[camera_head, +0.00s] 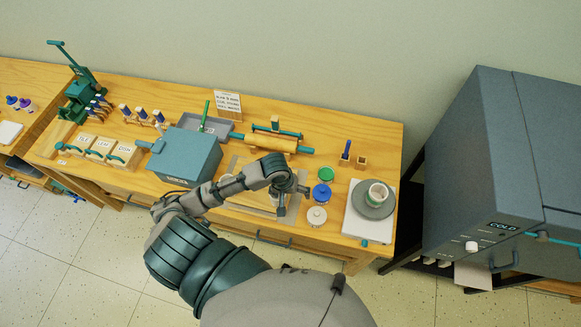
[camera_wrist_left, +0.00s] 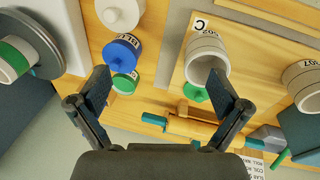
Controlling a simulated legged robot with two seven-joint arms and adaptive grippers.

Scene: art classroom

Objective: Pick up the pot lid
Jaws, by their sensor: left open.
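My left gripper (camera_head: 292,198) is open and empty above the front middle of the table, beside the small jars. Its two fingers are spread in the left wrist view (camera_wrist_left: 160,86). A white round jar with a knobbed top (camera_head: 317,216) stands just right of it; it also shows in the wrist view (camera_wrist_left: 122,10). A blue jar (camera_head: 322,192) and a green jar (camera_head: 327,174) stand behind it. A banded pot (camera_head: 377,193) sits on a round wheel. In the wrist view, a pale pot (camera_wrist_left: 207,55) lies between the fingers' lines. I cannot tell which piece is the pot lid.
A blue-grey box (camera_head: 185,155) stands left of my arm on the wooden table. A rolling pin (camera_head: 272,142) and a sign (camera_head: 228,103) are at the back. A large grey kiln (camera_head: 490,150) stands at the right. The table's front edge is close to my arm.

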